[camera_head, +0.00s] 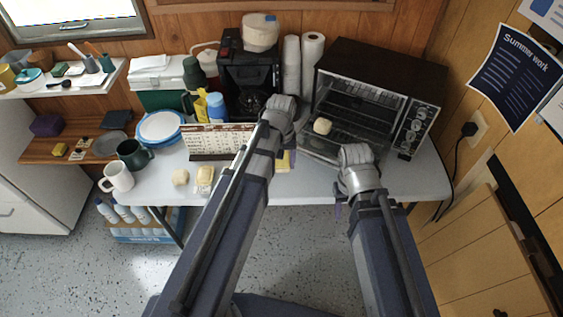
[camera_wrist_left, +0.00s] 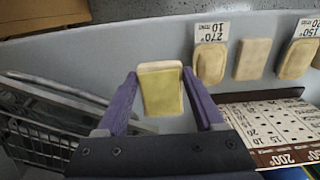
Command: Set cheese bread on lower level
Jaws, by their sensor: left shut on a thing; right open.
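My left gripper (camera_head: 284,145) is shut on a yellow piece with a pale top, apparently the cheese bread (camera_wrist_left: 160,88); both fingers (camera_wrist_left: 160,76) are around it in the left wrist view. In the head view its yellow side (camera_head: 283,161) shows beside my arm, low over the table front. The toaster oven (camera_head: 380,55) stands at the back right with its front open and racks (camera_head: 350,105) inside. A pale round piece (camera_head: 322,126) sits at the oven opening. My right gripper (camera_head: 350,190) is open in front of the oven, its fingertips mostly hidden.
Similar pieces (camera_head: 204,178) (camera_wrist_left: 210,62) lie on the white table (camera_head: 410,185) by small time labels. A calendar-like board (camera_head: 220,141) stands left of my left arm. Paper rolls (camera_head: 312,52) and a coffee maker (camera_head: 248,72) stand left of the oven.

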